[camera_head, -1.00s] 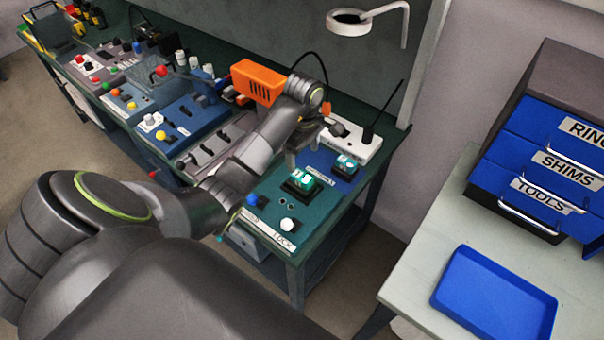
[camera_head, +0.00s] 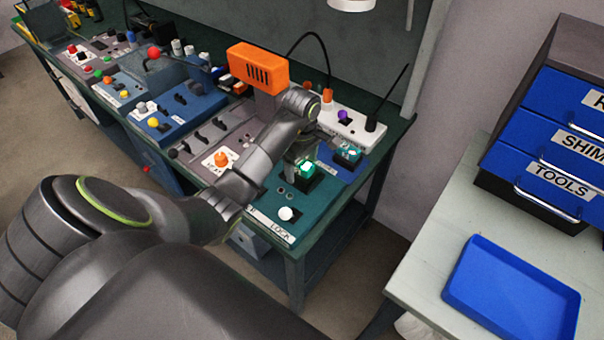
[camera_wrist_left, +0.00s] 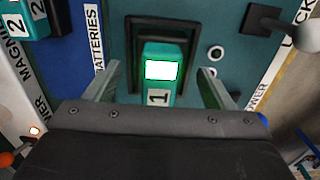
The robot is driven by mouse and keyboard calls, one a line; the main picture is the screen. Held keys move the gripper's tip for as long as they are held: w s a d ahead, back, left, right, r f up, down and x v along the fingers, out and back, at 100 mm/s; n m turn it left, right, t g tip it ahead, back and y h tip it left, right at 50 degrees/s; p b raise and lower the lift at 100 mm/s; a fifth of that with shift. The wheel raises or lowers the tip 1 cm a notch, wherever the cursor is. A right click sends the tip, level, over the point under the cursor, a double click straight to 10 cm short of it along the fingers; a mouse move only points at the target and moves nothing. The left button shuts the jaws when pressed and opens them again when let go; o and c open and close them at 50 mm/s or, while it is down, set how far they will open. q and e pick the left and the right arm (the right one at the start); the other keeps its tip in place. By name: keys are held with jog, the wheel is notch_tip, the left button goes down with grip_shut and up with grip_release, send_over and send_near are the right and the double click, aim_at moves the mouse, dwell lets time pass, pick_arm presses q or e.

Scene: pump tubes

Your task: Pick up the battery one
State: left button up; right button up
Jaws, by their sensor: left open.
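Battery one (camera_wrist_left: 158,72) is a teal block with a bright white window and a "1" label, seated in a dark square frame in the left wrist view. In the head view this teal block (camera_head: 307,168) is partly hidden by my left gripper (camera_head: 304,156). The left gripper (camera_wrist_left: 160,78) is open, with one finger on each side of the battery in the wrist view. I cannot tell whether the fingers touch it. A second teal battery (camera_head: 347,155), marked "2" (camera_wrist_left: 37,10), sits on the blue panel beside it.
A white knob (camera_head: 288,214) stands on the teal panel near the "LOCK" label. A white power strip (camera_head: 352,128) and an orange box (camera_head: 258,68) lie behind. A blue tray (camera_head: 512,290) rests on the pale table, with blue drawers (camera_head: 545,140) behind it.

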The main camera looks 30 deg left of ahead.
pick_arm(q)
jog(key=shift+f, duration=0.3)
jog(key=c, duration=1.3)
jog(key=shift+r, duration=0.1)
